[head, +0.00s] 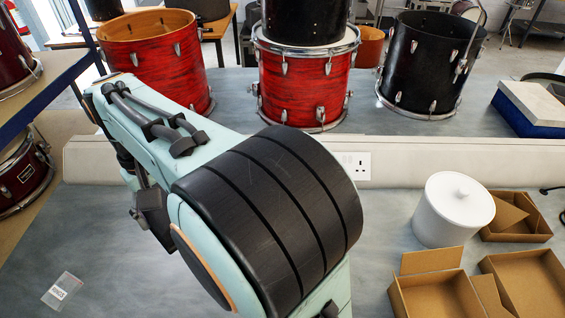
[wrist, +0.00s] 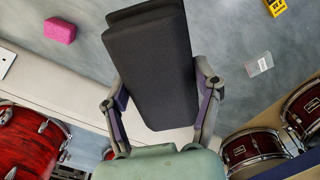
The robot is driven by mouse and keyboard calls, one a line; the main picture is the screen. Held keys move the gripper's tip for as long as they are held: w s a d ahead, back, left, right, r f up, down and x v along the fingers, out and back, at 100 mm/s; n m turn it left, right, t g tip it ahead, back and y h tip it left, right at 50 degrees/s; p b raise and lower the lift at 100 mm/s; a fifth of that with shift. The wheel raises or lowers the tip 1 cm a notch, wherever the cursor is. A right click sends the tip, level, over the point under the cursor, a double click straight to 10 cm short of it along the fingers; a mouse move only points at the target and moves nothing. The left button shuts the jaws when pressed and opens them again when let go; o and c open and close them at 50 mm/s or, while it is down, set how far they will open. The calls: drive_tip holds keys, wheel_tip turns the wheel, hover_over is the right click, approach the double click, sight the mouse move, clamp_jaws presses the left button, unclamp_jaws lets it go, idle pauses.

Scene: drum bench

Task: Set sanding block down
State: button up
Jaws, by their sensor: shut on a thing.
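The sanding block (wrist: 150,60), a dark grey, wedge-like block, is in the wrist view, between the two fingers of my gripper (wrist: 160,88). The fingers press on its left and right sides. The block covers much of the middle of that view, so what lies under it is hidden. Its height above the bench (wrist: 225,35) is hard to tell.
A pink block (wrist: 60,30), a yellow item (wrist: 275,7) and a clear labelled packet (wrist: 259,64) lie on the bench. A white lidded pot (head: 453,212) and open cardboard boxes (head: 437,293) stand at right. Drums (head: 305,90) line the back behind a raised ledge (head: 400,168).

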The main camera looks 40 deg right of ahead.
drive_tip(key=shift+w+d+f+n, duration=0.1)
drive_tip(key=shift+w+f+n, duration=0.7)
drive_tip(key=shift+w, duration=0.2)
drive_tip(key=s+d+f+m, duration=0.1)
drive_tip(key=s+d+f, duration=0.2)
drive_tip(key=d+f, duration=0.35)
drive_tip(key=s+d+f+m, duration=0.15)
drive_tip(key=d+f, duration=0.25)
drive_tip(key=d, duration=0.5)
drive_tip(key=m, duration=0.8)
hover_over(359, 283)
wheel_tip(359, 283, down, 7)
drive_tip(key=shift+m, duration=0.25)
wheel_tip(359, 283, down, 8)
drive_tip(key=shift+f, duration=0.15)
drive_tip(key=o, duration=1.2)
drive_tip(key=shift+f, duration=0.15)
drive_tip(key=shift+o, duration=0.2)
